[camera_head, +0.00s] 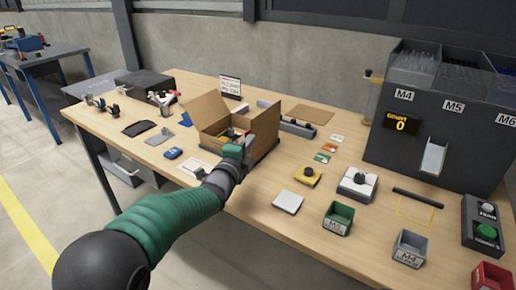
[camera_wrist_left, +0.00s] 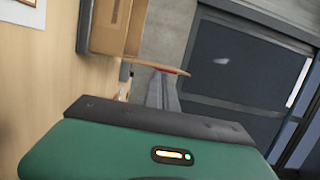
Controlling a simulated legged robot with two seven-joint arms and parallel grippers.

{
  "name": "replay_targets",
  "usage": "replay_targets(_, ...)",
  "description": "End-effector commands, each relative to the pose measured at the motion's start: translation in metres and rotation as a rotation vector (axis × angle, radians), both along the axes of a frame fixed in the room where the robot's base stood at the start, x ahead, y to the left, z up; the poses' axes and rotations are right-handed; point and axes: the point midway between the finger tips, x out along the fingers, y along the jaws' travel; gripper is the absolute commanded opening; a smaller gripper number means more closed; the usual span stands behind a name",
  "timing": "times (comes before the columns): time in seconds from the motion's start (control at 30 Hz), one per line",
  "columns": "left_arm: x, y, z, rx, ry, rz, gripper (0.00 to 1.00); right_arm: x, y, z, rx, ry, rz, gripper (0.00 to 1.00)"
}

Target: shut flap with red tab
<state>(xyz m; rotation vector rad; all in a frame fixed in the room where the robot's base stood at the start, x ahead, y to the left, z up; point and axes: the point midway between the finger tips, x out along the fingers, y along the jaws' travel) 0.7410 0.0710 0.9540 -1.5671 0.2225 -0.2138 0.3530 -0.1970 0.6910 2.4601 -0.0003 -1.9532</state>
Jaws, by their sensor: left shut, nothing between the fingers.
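An open cardboard box (camera_head: 265,138) stands on the workbench, with small items inside. One flap (camera_head: 196,112) sticks out on its left side. My left gripper (camera_head: 236,152) is at the near side of the box and covers part of its front. In the left wrist view the box (camera_wrist_left: 100,28) is at the top. A thin flap (camera_wrist_left: 140,62) shows nearly edge-on there, with a red patch (camera_wrist_left: 168,69) that looks like the red tab. My left fingers (camera_wrist_left: 163,90) are shut and empty, close to the flap; I cannot tell whether they touch it. My right gripper is not in view.
A small sign (camera_head: 230,86) stands behind the box. A blue item (camera_head: 173,153) and a white card (camera_head: 196,168) lie to its left. A green bin (camera_head: 338,219), a grey bin (camera_head: 410,248) and a dark dispenser (camera_head: 440,130) are to the right.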

Motion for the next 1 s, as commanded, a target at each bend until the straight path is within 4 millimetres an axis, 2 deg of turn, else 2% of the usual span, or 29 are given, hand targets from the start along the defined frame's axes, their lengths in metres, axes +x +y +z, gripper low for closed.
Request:
replay_targets(0.03, 0.002, 0.003, 0.007, -0.035, 0.022, 0.001, 0.0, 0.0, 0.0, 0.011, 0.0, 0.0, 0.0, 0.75)
replay_targets(0.1, 0.004, 0.007, 0.009, -0.095, 0.054, 0.001, 0.0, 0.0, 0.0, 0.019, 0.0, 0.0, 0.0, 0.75)
replay_targets(0.47, 0.016, 0.028, 0.013, -0.39, 0.226, 0.002, 0.0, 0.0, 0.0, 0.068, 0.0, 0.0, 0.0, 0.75)
replay_targets(1.0, 0.029, 0.052, 0.0, -0.838, 0.483, 0.003, 0.0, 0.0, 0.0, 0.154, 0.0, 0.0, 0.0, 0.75)
